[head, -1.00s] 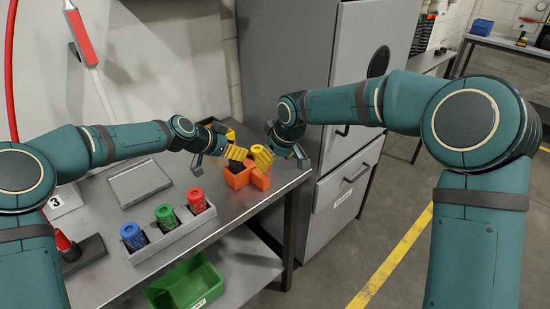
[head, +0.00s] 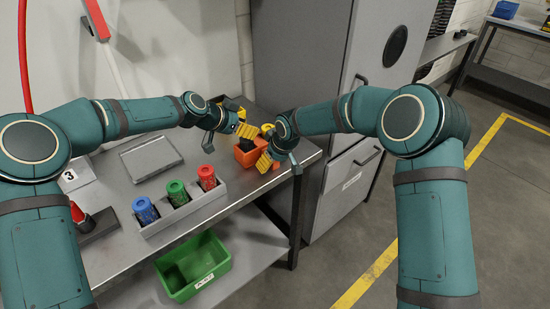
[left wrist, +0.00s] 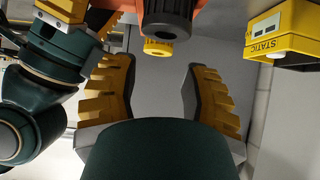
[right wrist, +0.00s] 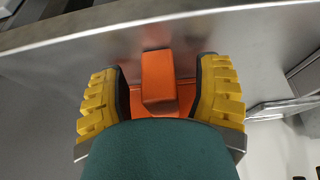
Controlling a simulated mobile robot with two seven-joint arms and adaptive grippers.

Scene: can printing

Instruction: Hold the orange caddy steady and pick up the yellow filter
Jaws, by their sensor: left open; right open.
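The orange caddy (head: 245,157) stands near the right end of the metal bench. In the right wrist view its orange block (right wrist: 159,80) lies between the open fingers of my right gripper (right wrist: 162,90); I cannot tell whether they touch it. In the head view my right gripper (head: 266,145) partly hides the caddy. My left gripper (head: 246,130) is open just behind the caddy. In the left wrist view, a yellow ring-shaped end (left wrist: 158,48), apparently the filter, shows beneath an orange-and-dark part, ahead of my open, empty left fingers (left wrist: 162,88). The filter is not clear in the head view.
A yellow box marked STATIC (left wrist: 280,38) is close by. A grey rack (head: 180,216) holds blue, green and red cans. A flat tray (head: 152,158) lies behind it. A green bin (head: 195,266) is below. A grey cabinet (head: 310,50) stands right of the bench.

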